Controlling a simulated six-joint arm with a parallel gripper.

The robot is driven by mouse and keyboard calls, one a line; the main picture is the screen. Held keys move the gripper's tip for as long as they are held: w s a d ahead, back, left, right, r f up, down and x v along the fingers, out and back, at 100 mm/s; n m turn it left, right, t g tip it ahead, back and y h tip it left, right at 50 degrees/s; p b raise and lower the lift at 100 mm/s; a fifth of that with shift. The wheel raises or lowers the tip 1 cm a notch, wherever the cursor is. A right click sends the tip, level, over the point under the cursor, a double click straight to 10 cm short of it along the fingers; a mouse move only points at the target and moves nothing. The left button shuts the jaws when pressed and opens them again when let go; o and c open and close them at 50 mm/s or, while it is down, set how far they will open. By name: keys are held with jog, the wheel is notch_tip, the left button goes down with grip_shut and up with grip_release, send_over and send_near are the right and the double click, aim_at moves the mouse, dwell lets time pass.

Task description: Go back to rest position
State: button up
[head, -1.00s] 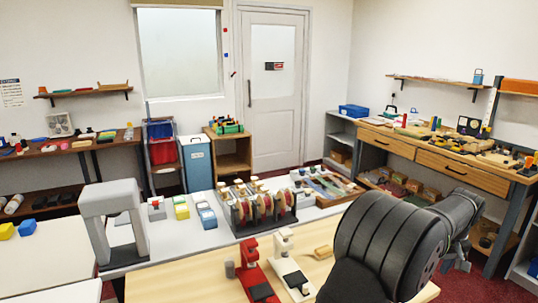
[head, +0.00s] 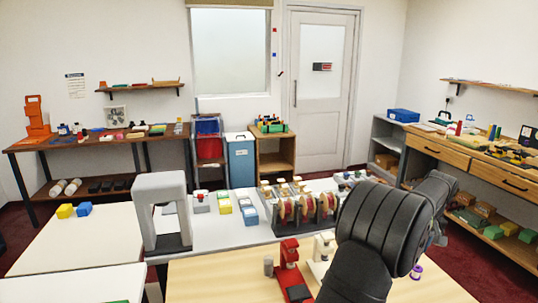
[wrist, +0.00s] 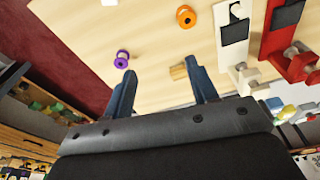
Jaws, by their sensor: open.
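My gripper (wrist: 160,66) shows in the wrist view with its two dark blue fingers spread apart. It is open and nothing is held between them. A small tan wooden piece (wrist: 179,72) lies on the wooden tabletop (wrist: 150,30), seen close beside the right fingertip. A purple spool (wrist: 122,59) shows just beyond the left fingertip. In the head view my dark arm fills the lower right, and the gripper itself is hidden behind it or out of frame.
A red stapler-like device (head: 291,270) and a white one (head: 323,255) stand on the wooden top, left of my arm. An orange spool (wrist: 186,16) is farther off. A grey arch (head: 160,185) and a rack of reels (head: 306,208) stand on the pale counter behind.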

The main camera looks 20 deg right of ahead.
jog(key=w+a+n, duration=0.2)
jog(key=w+a, duration=0.5)
jog(key=w, duration=0.3)
jog(key=shift+w+a, duration=0.15)
jog(key=shift+w, duration=0.1)
jog(key=s+d+m, duration=0.1)
jog(key=s+d, duration=0.4)
jog(key=s, duration=0.4)
jog(key=s+d+m, duration=0.2)
jog(key=s+d, duration=0.4)
jog(key=s, duration=0.3)
jog(key=shift+w, duration=0.1)
